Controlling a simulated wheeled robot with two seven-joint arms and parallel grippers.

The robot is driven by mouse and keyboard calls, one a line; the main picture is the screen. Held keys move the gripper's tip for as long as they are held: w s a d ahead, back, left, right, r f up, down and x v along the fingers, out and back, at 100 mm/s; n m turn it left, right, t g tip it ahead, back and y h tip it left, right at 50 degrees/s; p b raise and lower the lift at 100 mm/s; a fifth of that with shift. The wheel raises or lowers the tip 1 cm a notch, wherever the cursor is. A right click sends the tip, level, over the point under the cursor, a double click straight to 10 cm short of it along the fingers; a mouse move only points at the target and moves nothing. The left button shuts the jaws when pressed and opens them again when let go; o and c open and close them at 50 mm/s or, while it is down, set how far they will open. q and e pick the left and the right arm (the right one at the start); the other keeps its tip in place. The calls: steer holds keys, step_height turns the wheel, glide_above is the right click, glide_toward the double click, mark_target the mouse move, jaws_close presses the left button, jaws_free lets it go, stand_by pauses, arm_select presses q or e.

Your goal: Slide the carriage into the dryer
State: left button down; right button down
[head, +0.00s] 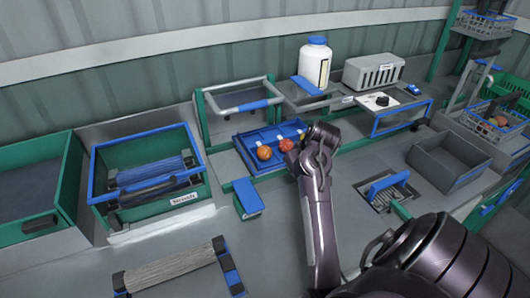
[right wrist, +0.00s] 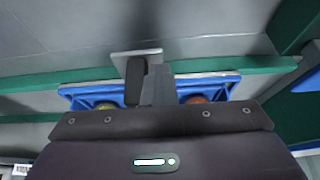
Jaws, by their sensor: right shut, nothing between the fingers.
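A blue carriage-like tray (head: 250,167) with a raised rim sits in the middle of the bench in the head view. An orange tomato (head: 264,153) and a redder one (head: 286,145) lie in it. The tray's blue rim also shows in the right wrist view (right wrist: 76,91), behind the fingers. My right gripper (right wrist: 147,83) is shut and empty, over or beside the tray's edge. I cannot tell whether it touches. My right wrist hides the tray's right end. A frame with a blue bar (head: 254,104) stands just behind the tray; I cannot tell whether it is the dryer.
A labelled green bin with blue brushes (head: 160,206) stands left. A blue-topped block (head: 247,196) is in front of the tray. A white jar (head: 314,62), grey vented box (head: 373,74) and blue-framed stand (head: 397,112) are behind. A grey bin (head: 447,166) stands right.

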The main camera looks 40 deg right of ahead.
steer(key=shift+s+d, duration=0.25)
steer(key=shift+d, duration=0.55)
steer(key=shift+s+d, duration=0.6)
steer(key=shift+d, duration=1.3)
steer(key=shift+s+d, duration=0.6)
steer(key=shift+d, duration=1.25)
steer(key=shift+s+d, duration=0.6)
steer(key=shift+d, duration=1.3)
steer(key=shift+s+d+b, duration=0.1)
steer(key=shift+s+d, duration=0.15)
steer(key=shift+d, duration=0.5)
steer(key=shift+s+d+b, duration=0.15)
steer(key=shift+s+d, duration=0.1)
steer(key=shift+d, duration=0.55)
steer(key=shift+s+d+b, duration=0.1)
steer(key=shift+s+d, duration=0.15)
steer(key=shift+d, duration=0.5)
steer(key=shift+s+d+b, duration=0.1)
steer(key=shift+s+d, duration=0.25)
steer(key=shift+d, duration=0.8)
steer(key=shift+s+d+b, duration=0.15)
steer(key=shift+s+d, duration=0.25)
steer(key=shift+d, duration=0.7)
steer(key=shift+s+d+b, duration=0.1)
steer(key=shift+s+d, duration=0.25)
steer(key=shift+d, duration=0.8)
